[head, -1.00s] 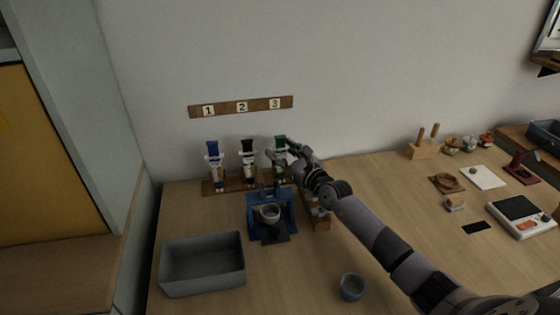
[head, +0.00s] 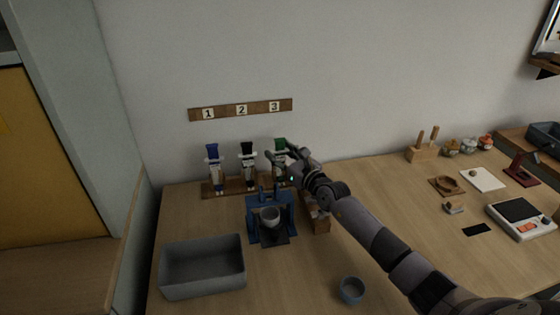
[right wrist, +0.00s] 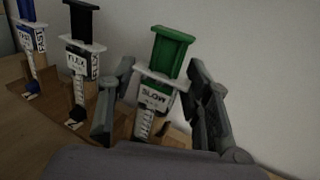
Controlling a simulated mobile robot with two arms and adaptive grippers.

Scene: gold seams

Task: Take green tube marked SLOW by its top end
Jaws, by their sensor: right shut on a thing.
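The green tube marked SLOW (right wrist: 170,52) stands at the right end of a row of tubes in the right wrist view, with its green end up and a white collar below it. In the head view the green tube (head: 280,144) is partly hidden by my right gripper (head: 282,157). In the right wrist view the fingers of my right gripper (right wrist: 158,97) lie on both sides of the tube near its collar, shut on it. The tube is still at its place in the wooden rack (head: 232,188). My left gripper is not in view.
A black-ended tube (head: 248,152) and a blue-ended tube (head: 213,155) stand left of the green one. A blue stand (head: 252,228) with a cup is in front, and a grey bin (head: 202,284) at front left. The wall is close behind.

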